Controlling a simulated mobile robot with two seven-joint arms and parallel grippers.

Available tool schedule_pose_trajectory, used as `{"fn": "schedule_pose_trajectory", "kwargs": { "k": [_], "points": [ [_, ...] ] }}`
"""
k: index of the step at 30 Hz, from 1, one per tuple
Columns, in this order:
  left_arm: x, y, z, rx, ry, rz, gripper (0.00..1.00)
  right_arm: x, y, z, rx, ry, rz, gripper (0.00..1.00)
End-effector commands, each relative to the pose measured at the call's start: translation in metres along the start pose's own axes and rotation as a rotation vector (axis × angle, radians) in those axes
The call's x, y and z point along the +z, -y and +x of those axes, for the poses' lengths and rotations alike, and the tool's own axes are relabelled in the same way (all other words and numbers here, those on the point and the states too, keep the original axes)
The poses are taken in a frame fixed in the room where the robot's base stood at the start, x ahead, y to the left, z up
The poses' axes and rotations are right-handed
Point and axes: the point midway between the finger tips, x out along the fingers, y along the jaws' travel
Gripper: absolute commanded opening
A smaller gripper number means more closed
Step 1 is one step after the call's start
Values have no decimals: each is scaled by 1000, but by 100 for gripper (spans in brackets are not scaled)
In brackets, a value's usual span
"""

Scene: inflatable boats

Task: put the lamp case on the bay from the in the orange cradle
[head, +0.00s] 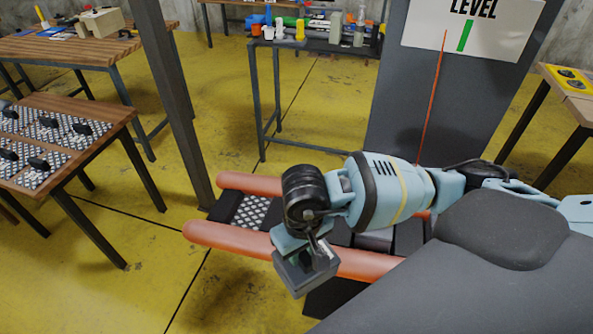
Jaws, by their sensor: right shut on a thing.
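My right gripper (318,247) is shut on a dark grey box, which looks like the lamp case (303,275). It holds the box over the near orange tube (222,235) of the cradle; whether they touch cannot be told. A second orange tube (240,182) runs along the far side. Between the tubes, a black-framed bay with a light checkered floor (251,211) shows at the left end. My arm hides much of the cradle's middle. My left gripper is not in view.
A wooden table (95,103) at left bears several checkered panels with black handles. A grey post (172,90) stands behind the cradle's left end. A grey panel with a LEVEL sign (420,30) rises behind my arm. Yellow floor (130,235) is clear at left.

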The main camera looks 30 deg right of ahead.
Motion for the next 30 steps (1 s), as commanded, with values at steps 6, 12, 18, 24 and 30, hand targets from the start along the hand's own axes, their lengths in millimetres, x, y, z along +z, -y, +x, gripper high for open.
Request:
{"fn": "schedule_pose_trajectory", "kwargs": {
  "k": [6,12,18,24,30],
  "points": [
    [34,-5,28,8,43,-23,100,-41,-1,-9,3,-34,25,0],
    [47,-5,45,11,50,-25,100,-84,-13,-30,22,-60,272,0],
    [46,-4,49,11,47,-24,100,-121,-35,-37,45,-60,721,0],
    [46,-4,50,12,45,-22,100,-153,-63,-30,72,-52,1238,0],
    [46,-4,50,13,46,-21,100,-178,-98,-19,108,-45,1774,0]
  ]
}}
